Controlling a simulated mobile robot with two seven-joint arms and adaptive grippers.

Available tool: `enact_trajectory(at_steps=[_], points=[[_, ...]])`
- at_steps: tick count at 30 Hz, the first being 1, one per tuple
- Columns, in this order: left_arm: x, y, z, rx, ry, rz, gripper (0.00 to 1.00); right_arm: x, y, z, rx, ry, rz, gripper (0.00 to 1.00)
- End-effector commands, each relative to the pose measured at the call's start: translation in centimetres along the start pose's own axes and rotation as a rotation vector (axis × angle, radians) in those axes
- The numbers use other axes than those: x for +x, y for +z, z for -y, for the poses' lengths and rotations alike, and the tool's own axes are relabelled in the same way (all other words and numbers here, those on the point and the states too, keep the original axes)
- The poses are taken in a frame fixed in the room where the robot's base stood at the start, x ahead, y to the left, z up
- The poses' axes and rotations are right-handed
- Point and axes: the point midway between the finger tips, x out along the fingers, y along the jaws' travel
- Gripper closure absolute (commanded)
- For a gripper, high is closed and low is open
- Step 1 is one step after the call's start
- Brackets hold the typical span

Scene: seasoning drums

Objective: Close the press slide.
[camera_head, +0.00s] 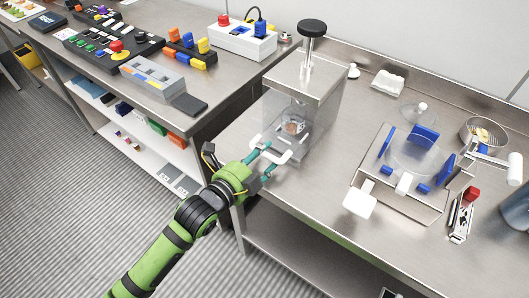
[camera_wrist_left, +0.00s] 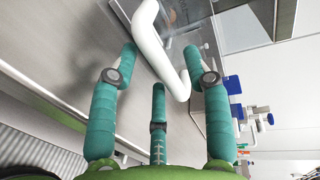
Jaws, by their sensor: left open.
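The press (camera_head: 318,80) is a metal box with clear walls and a black round knob on a rod above it. The press slide's white bent handle (camera_head: 284,157) sticks out at its front, low down. A small reddish-brown piece (camera_head: 292,127) shows inside the press. My left gripper (camera_head: 266,157) is at the handle with its teal fingers apart. In the left wrist view the white handle (camera_wrist_left: 160,45) runs between the spread fingertips; whether they touch it I cannot tell. How far the slide stands out is hard to see. My right gripper is out of view.
Right of the press stands a clear-and-blue device (camera_head: 412,155) with white handles. A metal bowl (camera_head: 484,136) and a red-tipped tool (camera_head: 463,215) lie further right. Control boxes (camera_head: 155,75) fill the left bench. The steel bench front (camera_head: 300,190) near the press is clear.

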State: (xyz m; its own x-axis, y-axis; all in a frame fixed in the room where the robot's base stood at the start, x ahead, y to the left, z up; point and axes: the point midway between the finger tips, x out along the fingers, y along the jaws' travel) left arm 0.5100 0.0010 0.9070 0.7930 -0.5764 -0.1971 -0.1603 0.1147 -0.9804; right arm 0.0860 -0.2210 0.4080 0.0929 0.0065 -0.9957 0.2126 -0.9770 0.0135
Motion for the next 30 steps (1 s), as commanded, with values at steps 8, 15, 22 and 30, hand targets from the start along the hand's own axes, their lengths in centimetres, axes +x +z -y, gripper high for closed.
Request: enact_trajectory(at_steps=[8,15,22,30], points=[[1.1,0.0,0.1,0.001,-0.001,0.000,0.51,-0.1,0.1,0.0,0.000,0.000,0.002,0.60],[1.1,0.0,0.0,0.002,-0.001,0.000,0.91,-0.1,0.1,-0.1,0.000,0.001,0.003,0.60],[1.2,0.0,0.1,0.002,-0.002,0.001,1.00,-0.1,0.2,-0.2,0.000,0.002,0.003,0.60],[4.8,0.1,0.7,0.002,-0.003,0.001,1.00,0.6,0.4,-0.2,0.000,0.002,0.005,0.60]])
